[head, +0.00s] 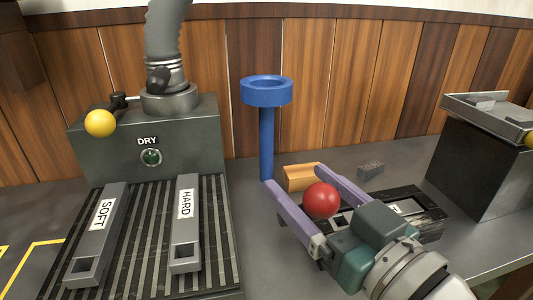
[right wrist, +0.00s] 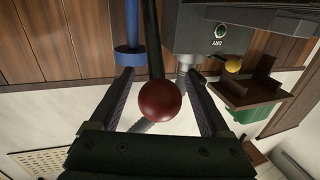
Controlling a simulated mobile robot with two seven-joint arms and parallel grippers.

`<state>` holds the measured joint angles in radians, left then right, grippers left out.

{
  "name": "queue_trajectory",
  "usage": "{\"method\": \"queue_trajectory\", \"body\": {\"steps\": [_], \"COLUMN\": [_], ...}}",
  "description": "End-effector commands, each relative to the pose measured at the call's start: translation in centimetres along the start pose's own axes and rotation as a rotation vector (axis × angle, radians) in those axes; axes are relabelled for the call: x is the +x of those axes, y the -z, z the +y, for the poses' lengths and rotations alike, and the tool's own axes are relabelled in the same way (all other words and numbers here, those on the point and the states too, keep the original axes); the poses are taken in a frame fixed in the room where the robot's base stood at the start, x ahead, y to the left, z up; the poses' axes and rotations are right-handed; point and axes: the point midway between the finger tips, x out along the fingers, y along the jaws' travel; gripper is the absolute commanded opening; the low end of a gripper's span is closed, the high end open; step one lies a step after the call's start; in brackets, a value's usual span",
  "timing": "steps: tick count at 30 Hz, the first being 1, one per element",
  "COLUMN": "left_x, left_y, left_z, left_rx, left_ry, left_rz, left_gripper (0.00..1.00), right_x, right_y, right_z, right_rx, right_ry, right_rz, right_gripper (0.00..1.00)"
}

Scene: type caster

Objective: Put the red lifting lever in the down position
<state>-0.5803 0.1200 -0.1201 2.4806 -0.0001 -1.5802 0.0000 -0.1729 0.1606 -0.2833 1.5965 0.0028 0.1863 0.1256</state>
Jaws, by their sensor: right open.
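The red lifting lever shows as a round red knob (head: 321,199) above a dark slotted base in the head view. In the right wrist view the red knob (right wrist: 159,101) sits at the end of a dark rod (right wrist: 152,40). My right gripper (head: 296,176) is open, with its purple fingers on either side of the knob. The wrist view shows the knob between the two fingers (right wrist: 158,85), with a gap on each side. The lever's rod is hidden in the head view. My left gripper is not in view.
A blue post with a round cup (head: 266,92) stands left of my right gripper. The grey machine (head: 190,130) with a yellow knob (head: 100,123) and SOFT and HARD bars is at left. A tan block (head: 302,172) lies behind the fingers. A dark box (head: 478,165) stands at right.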

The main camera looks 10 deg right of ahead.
Motion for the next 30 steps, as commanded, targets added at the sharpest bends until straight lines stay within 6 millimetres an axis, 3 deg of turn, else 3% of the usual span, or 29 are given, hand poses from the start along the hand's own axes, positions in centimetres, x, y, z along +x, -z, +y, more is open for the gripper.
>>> {"method": "queue_trajectory", "body": {"steps": [9, 30], "left_x": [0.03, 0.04], "left_y": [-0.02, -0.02], "left_z": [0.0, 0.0], "left_rx": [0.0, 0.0], "left_ry": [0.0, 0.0], "left_rz": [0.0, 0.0], "left_gripper": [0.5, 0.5], "right_x": [0.31, 0.28], "right_y": [0.0, 0.01], "right_z": [-0.02, -0.03], "right_rx": [0.0, 0.0], "right_ry": [0.0, 0.0], "right_rz": [-0.001, 0.0], "right_gripper": [0.79, 0.01]}}
